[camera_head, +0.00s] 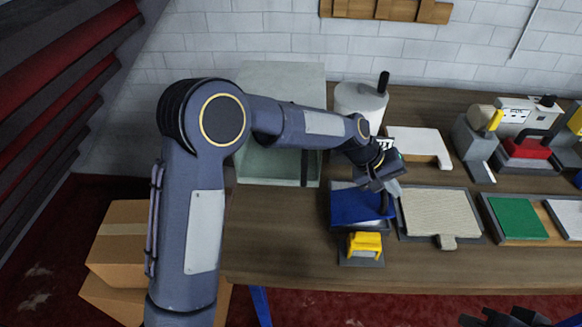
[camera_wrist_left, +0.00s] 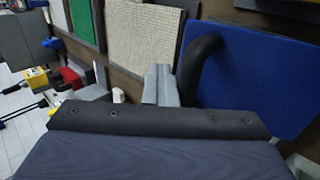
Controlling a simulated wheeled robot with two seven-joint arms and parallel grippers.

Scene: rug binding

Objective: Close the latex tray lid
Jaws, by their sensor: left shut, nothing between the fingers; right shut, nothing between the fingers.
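The latex tray's blue lid (camera_head: 352,207) lies over a dark tray at the table's front middle; I cannot tell whether it sits fully down. It also shows in the left wrist view (camera_wrist_left: 255,80), with a black curved handle (camera_wrist_left: 203,62) at its near edge. My left gripper (camera_head: 389,188) is over the lid's right side, shut and empty. In the left wrist view its grey fingers (camera_wrist_left: 163,85) are right beside the handle; contact cannot be told. My right gripper (camera_head: 505,317) shows only as a dark part at the bottom edge, shut.
A yellow piece (camera_head: 365,243) stands in front of the tray. A beige woven mat (camera_head: 438,212) in a dark frame lies directly right, then a green panel (camera_head: 516,218). A white canister (camera_head: 360,103) and a pale green box (camera_head: 250,160) stand behind. The table's front left is clear.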

